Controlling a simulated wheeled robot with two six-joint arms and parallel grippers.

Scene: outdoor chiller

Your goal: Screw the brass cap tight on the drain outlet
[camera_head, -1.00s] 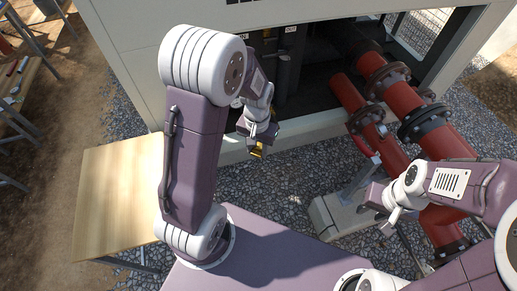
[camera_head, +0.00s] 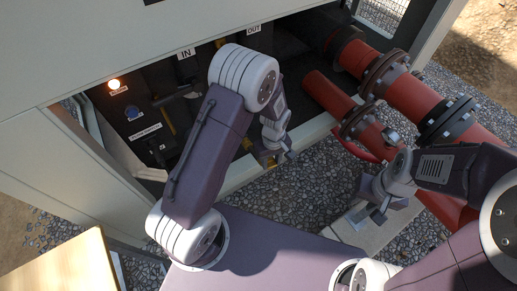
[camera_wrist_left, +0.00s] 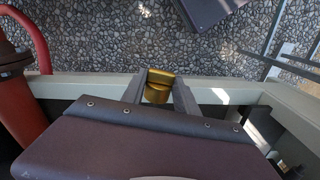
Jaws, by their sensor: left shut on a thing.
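My left gripper (camera_head: 270,158) is at the end of the left arm, in front of the chiller's open bay. The left wrist view shows its two fingers shut on the brass cap (camera_wrist_left: 158,88), a small gold-coloured round piece. The cap is held clear of the gravel, over or near the pale sill. I cannot make out the drain outlet; my left arm covers part of the bay. My right gripper (camera_head: 376,205) hangs over the pale slab by the red pipes, and its opening is unclear.
Thick red flanged pipes (camera_head: 410,92) stand at the right. A wooden table (camera_head: 65,268) is at lower left.

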